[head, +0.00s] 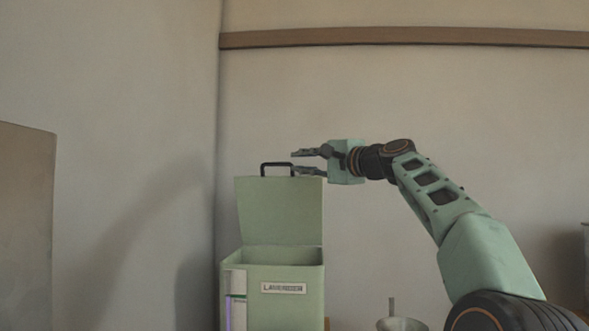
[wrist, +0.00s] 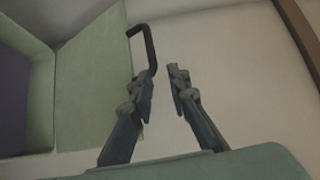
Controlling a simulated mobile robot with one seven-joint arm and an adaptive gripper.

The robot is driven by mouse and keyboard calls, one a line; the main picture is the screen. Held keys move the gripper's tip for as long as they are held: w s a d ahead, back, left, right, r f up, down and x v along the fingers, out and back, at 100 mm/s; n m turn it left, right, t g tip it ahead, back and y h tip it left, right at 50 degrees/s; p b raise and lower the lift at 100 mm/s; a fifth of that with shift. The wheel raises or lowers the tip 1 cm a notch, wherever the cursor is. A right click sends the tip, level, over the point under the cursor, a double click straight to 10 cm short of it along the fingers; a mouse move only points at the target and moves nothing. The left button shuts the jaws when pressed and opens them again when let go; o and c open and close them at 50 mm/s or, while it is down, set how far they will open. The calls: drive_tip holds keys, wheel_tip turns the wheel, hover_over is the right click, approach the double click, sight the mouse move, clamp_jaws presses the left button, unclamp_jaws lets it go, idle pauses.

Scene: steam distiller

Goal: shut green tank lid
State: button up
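The green tank (head: 303,310) stands at the lower middle of the head view, with a label on its front. Its lid (head: 278,212) stands up open at the back, with a black handle (head: 277,165) on its top edge. The lid (wrist: 93,75) and handle (wrist: 145,47) also show in the wrist view, with the tank's opening (wrist: 25,95) at the left. My gripper (head: 297,162) is open and empty beside the handle, at its right. In the wrist view the fingertips (wrist: 163,75) are apart, the left finger close to the handle's end; I cannot tell if they touch.
A funnel-like vessel (head: 400,323) stands to the right of the tank, below my arm. A brown panel (head: 25,225) is at the far left. The wall behind carries a wooden rail (head: 400,36). The space above the tank's opening is clear.

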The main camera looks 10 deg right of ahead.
drive_tip(key=shift+f+b+v, duration=0.2)
drive_tip(key=shift+b+v, duration=0.8)
drive_tip(key=shift+v, duration=0.4)
drive_tip(key=shift+s, duration=0.45)
drive_tip(key=shift+r, duration=0.1)
